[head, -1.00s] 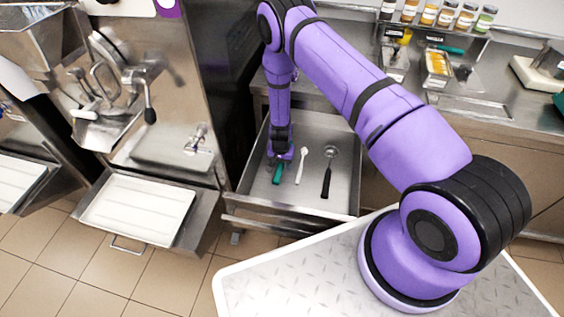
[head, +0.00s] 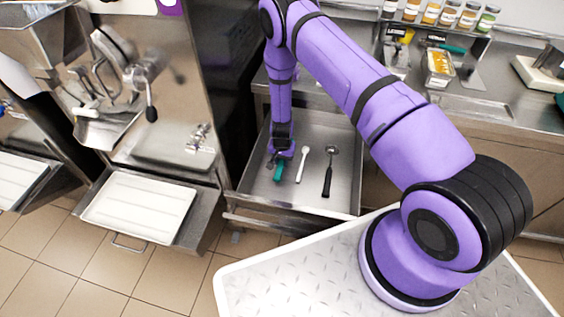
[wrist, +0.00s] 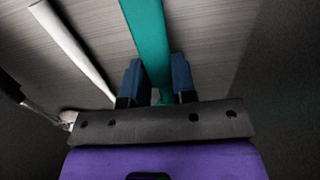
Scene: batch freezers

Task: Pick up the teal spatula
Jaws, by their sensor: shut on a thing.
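The teal spatula (head: 279,171) lies in the open metal drawer, at the left of the utensils there. In the wrist view, its teal length (wrist: 147,35) runs down between the blue fingers. My gripper (wrist: 158,83) is shut on it, one finger on each side. In the head view my gripper (head: 276,161) is low in the drawer, and its body hides the far end of the spatula. I cannot tell whether the spatula touches the drawer floor.
A white spoon (head: 302,164) and a black-handled scoop (head: 328,175) lie to the right of the spatula in the drawer (head: 343,195). The drawer walls stand close around my gripper. A white tray (head: 140,209) is on the left, and a counter with jars is behind.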

